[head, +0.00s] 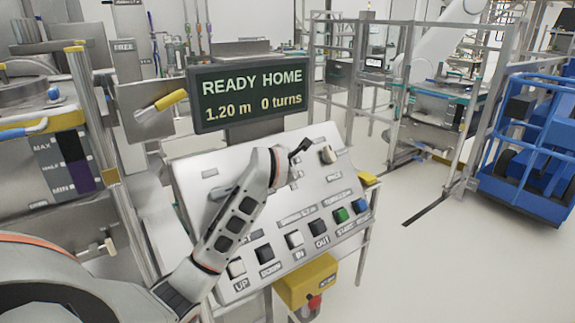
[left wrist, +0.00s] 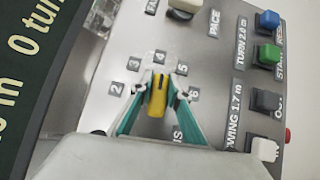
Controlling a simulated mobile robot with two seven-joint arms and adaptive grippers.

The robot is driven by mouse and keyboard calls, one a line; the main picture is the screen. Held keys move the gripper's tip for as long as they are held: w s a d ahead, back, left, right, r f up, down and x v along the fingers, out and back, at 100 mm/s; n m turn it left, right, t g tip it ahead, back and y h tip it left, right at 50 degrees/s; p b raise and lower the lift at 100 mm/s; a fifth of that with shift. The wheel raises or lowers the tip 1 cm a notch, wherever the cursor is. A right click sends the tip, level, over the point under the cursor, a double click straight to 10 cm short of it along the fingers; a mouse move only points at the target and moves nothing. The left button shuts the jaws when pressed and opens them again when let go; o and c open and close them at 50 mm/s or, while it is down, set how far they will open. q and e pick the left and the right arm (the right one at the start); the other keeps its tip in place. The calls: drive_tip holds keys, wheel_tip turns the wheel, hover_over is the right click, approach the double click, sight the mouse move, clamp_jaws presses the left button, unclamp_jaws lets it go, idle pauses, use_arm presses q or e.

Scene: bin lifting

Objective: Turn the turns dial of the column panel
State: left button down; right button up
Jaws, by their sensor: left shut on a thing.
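The turns dial (left wrist: 157,97) is a yellow knob with a dark line, seen in the left wrist view among number labels 2 to 6. It sits below the label 4 (left wrist: 160,57) in that picture. My left gripper (left wrist: 159,86) is shut on it, with one teal-backed finger on each side. In the head view my left gripper (head: 293,160) is at the upper part of the sloping column panel (head: 200,165), and the dial is hidden there. The display (head: 250,93) reads READY HOME, 1.20 m, 0 turns. My right gripper is not in view.
A pale pace knob (head: 327,155) stands right of my gripper. Push buttons, including a green one (head: 341,215) and a blue one (head: 360,206), line the panel's lower edge. A yellow box with a red button (head: 314,301) hangs below. Open floor lies right, before a blue cart (head: 530,140).

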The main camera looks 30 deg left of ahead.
use_arm(q)
drive_tip(key=m+g+h, duration=0.1)
drive_tip(key=m, duration=0.1)
drive_tip(key=shift+f+m+h, duration=0.15)
drive_tip(key=shift+m+h, duration=0.15)
drive_tip(key=shift+s+d+f+m+g+h, duration=0.15)
drive_tip(key=shift+m+g+h, duration=0.45)
drive_tip(key=shift+m, duration=0.6)
drive_tip(key=shift+f+m+g, duration=0.1)
drive_tip(key=shift+m+g, duration=0.4)
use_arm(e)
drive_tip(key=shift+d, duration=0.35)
use_arm(q)
drive_tip(key=shift+d, duration=0.1)
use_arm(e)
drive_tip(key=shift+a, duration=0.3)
use_arm(q)
drive_tip(key=c, duration=1.9)
unclamp_jaws()
